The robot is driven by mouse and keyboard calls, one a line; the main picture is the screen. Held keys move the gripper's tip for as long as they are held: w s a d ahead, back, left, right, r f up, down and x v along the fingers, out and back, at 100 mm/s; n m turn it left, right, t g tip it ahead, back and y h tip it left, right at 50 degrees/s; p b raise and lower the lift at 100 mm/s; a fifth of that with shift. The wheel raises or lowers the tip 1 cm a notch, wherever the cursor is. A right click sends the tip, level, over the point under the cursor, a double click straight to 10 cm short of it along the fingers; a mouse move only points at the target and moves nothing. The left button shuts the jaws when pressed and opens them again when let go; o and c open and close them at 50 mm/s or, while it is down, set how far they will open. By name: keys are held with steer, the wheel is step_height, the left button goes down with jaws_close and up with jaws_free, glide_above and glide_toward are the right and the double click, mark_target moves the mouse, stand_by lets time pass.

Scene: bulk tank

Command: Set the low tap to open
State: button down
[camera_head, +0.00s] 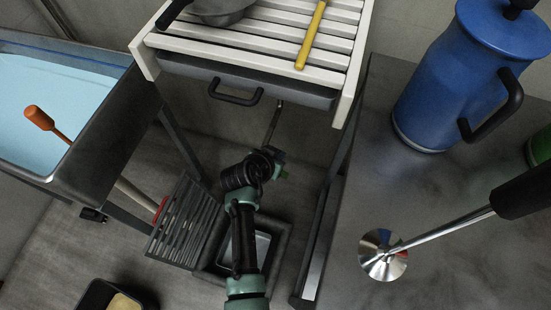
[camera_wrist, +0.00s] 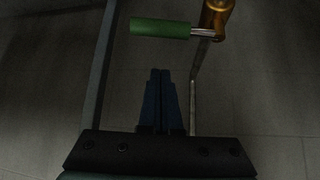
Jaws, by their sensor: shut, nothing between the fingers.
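The low tap shows in the wrist view as a brass body (camera_wrist: 216,16) with a green lever handle (camera_wrist: 160,28) pointing left from it. The handle lies crosswise to the grey pipe below the body. A small bit of green (camera_head: 284,172) shows beside my gripper in the head view; my arm hides most of what is there. My gripper (camera_wrist: 160,72) is shut and empty, its blue fingertips below the green handle in the wrist view with a gap between. In the head view my gripper (camera_head: 274,154) is low, under the slatted table.
The slatted table (camera_head: 262,32) with a dark drawer (camera_head: 300,92) stands above my gripper. A tank of pale blue liquid (camera_head: 60,105) is at left. A grey counter (camera_head: 385,190) with a blue can (camera_head: 455,85) is at right. A slatted grate (camera_head: 182,225) stands left of my arm.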

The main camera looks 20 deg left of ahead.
steer(key=shift+s+a+f+b, duration=0.1)
steer(key=shift+s+f+b, duration=0.2)
steer(key=shift+f, duration=0.65)
steer(key=shift+s+f+b, duration=0.2)
steer(key=shift+f+b, duration=0.05)
steer(key=shift+f, duration=0.7)
